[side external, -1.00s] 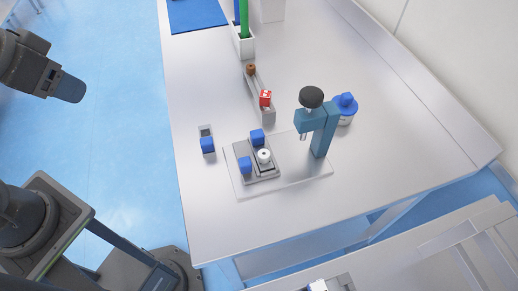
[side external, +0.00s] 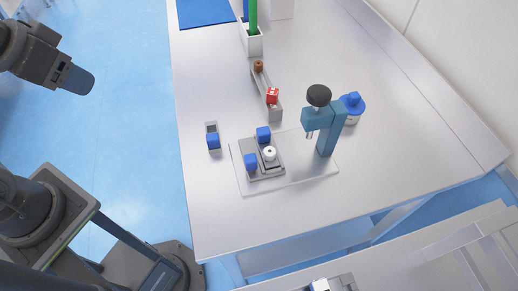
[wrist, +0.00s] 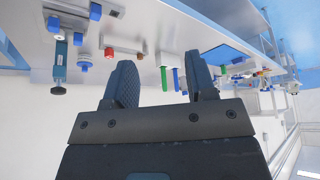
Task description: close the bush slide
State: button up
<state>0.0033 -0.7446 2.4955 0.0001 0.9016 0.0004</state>
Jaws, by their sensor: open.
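I cannot tell for certain which part is the bush slide. A long grey rail (side external: 267,90) carries a red block (side external: 272,96) near its near end and a brown round piece (side external: 258,66) near its far end. A small grey holder with a blue block (side external: 213,141) stands at the left table edge. A grey fixture (side external: 266,170) with two blue blocks and a white round piece (side external: 270,153) sits on a clear plate. My gripper (wrist: 160,72) is open and empty in the wrist view, away from the table items.
A blue press (side external: 325,130) with a black knob stands on the plate's right. Behind it is a blue-topped round container (side external: 351,108). A white holder (side external: 251,42) with green and blue sticks and a blue mat (side external: 205,12) are at the back. The table's front is clear.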

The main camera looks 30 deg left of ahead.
jog(key=w+d+r+m+g, duration=0.2)
jog(key=w+d+m, duration=0.1)
jog(key=w+d, duration=0.3)
jog(key=m+g, duration=0.4)
jog(key=m, duration=0.2)
send_over(250, 158)
notch_tip(250, 158, down, 7)
notch_tip(250, 158, down, 14)
jog(key=shift+r, duration=0.25)
grip_shut()
